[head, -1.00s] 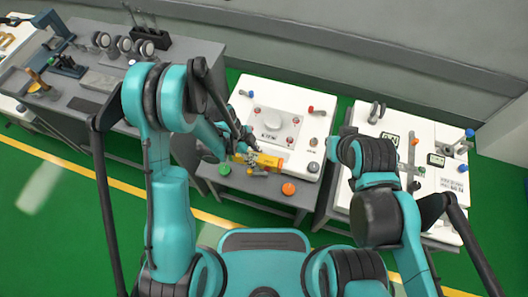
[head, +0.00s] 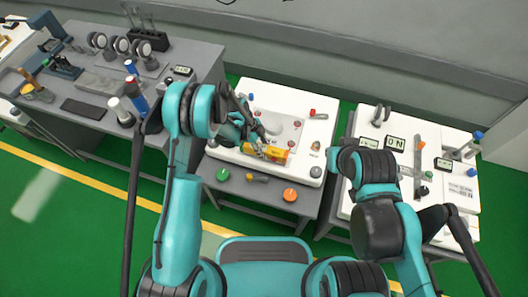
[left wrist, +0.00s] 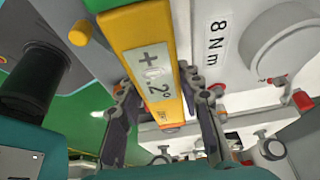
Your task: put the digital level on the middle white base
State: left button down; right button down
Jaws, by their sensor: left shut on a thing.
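The digital level (head: 270,154) is a yellow bar. In the left wrist view, its display (left wrist: 156,76) reads +0.2°. My left gripper (head: 260,144) is shut on the level, with a finger on each side of it in the left wrist view (left wrist: 165,105). The middle white base (head: 312,130) is a white panel with small knobs and a raised plate. In the head view the level overlaps the front part of this base. I cannot tell whether it touches the surface. My right gripper is not in view; only its arm shows.
A grey bench (head: 90,118) with gauges stands left. Another white-topped cart (head: 372,122) stands right, partly behind my right arm.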

pick_arm(q)
jog(key=shift+f, duration=0.45)
jog(key=shift+r, duration=0.15)
jog(key=c, duration=1)
grip_release()
